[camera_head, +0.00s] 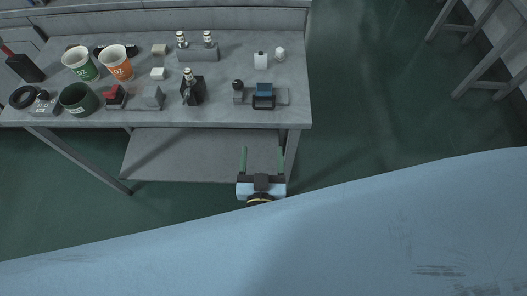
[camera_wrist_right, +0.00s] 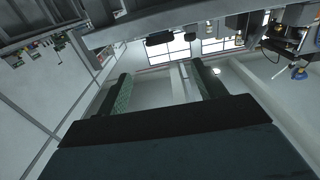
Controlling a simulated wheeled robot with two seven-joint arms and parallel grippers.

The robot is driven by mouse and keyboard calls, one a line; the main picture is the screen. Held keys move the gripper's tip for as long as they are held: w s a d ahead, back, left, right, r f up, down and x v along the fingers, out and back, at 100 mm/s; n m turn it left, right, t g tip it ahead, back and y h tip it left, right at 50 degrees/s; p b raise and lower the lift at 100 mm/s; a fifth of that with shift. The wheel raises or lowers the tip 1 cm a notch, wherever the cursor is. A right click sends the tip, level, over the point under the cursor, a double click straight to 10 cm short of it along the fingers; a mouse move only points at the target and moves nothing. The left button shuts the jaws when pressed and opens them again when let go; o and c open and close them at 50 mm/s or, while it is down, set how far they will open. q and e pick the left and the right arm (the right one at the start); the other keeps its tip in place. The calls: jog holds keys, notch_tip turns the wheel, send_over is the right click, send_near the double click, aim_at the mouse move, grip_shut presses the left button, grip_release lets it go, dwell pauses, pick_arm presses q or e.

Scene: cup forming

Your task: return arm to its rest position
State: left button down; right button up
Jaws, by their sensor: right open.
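My right gripper (camera_head: 262,163) is in front of the table's near edge, toward its right end, in the head view. Its two green fingers point up in the picture and are spread apart, with nothing between them. The right wrist view shows the same open fingers (camera_wrist_right: 160,90) with only the room behind them. The gripper is apart from the table and everything on it. My left gripper does not show.
The grey table (camera_head: 215,113) has a lower shelf (camera_head: 190,155). Open floor (camera_head: 370,110) lies to the right, with grey frames (camera_head: 490,75) farther right.

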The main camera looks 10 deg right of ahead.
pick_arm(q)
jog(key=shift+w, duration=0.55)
pick_arm(e)
jog(key=s+d+f+n+g+y+b, duration=0.1)
jog(key=s+d+f+n+g+y, duration=0.2)
jog(key=f, duration=0.8)
jog(key=s+f+n+g+y, duration=0.3)
jog(key=s+f+n+y, duration=0.15)
jog(key=f, duration=0.75)
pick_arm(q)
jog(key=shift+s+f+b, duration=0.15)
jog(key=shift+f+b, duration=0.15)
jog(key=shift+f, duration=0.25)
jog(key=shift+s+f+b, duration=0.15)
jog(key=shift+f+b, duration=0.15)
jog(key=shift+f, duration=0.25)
pick_arm(e)
jog(key=s+d+f+m+g+h, duration=0.1)
jog(key=s+d+f+g, duration=0.4)
jog(key=s, duration=0.7)
jog(key=s+d+f+m+g+h, duration=0.1)
jog(key=s+d+f+g, duration=0.4)
jog(key=s+d+f, duration=0.4)
jog(key=s+f, duration=0.1)
jog(key=s, duration=0.2)
jog(key=shift+h, duration=0.25)
